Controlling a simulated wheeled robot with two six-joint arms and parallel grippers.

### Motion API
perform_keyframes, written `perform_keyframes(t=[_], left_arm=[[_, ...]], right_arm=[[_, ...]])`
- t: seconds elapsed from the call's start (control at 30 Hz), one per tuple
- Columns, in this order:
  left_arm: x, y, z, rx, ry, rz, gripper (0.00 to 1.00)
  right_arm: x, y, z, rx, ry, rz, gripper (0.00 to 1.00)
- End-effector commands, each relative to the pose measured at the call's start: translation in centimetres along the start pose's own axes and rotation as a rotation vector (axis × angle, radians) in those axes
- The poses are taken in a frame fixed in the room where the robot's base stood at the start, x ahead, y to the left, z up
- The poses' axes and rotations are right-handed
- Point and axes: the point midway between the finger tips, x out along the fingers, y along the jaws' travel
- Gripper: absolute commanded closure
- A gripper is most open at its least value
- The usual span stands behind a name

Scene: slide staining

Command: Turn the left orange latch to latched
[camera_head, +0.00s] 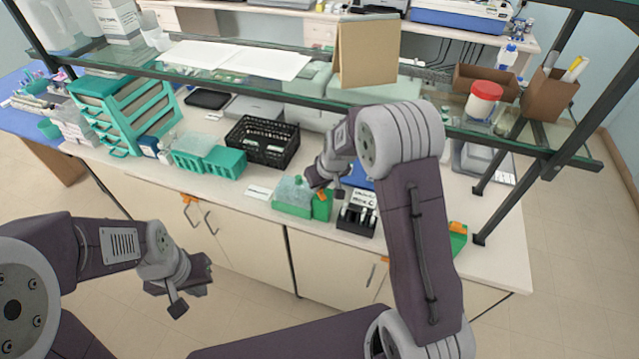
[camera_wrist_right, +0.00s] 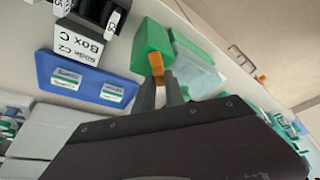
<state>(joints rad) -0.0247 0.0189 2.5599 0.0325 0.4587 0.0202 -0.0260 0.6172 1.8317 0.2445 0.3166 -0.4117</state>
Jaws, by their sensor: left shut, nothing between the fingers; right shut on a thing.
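A green box (camera_head: 290,210) with a clear, pale cover stands near the counter's front edge, with a green block (camera_head: 322,208) at its right end. An orange latch (camera_head: 321,192) sits at that block; it also shows in the right wrist view (camera_wrist_right: 156,62). My right gripper (camera_head: 313,184) is shut on this latch, its fingers (camera_wrist_right: 165,82) coming down over it and hiding part of it. I cannot tell the latch's exact angle. Another orange latch (camera_head: 456,227) is on a green piece at the right, partly behind my right arm. My left gripper (camera_head: 180,291) is shut and empty, in front of the cabinets.
A black slide box (camera_head: 358,217) stands just right of the green box, with a blue tray (camera_wrist_right: 85,80) behind it. A black basket (camera_head: 262,141) and teal racks (camera_head: 225,162) stand to the left. A glass shelf (camera_head: 300,90) crosses above the counter.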

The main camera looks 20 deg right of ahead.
Motion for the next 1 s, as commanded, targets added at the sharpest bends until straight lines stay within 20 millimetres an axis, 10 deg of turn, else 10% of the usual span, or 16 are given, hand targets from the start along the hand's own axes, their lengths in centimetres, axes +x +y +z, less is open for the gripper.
perform_keyframes(t=[0.4,1.0], left_arm=[[6.8,-0.1,0.7,0.000,0.000,0.000,1.00],[8.6,-0.2,0.9,0.000,0.000,0.000,1.00]], right_arm=[[0.7,0.3,0.1,-0.343,0.005,-0.139,1.00],[0.2,0.3,-0.1,-0.583,0.000,-0.239,1.00]])
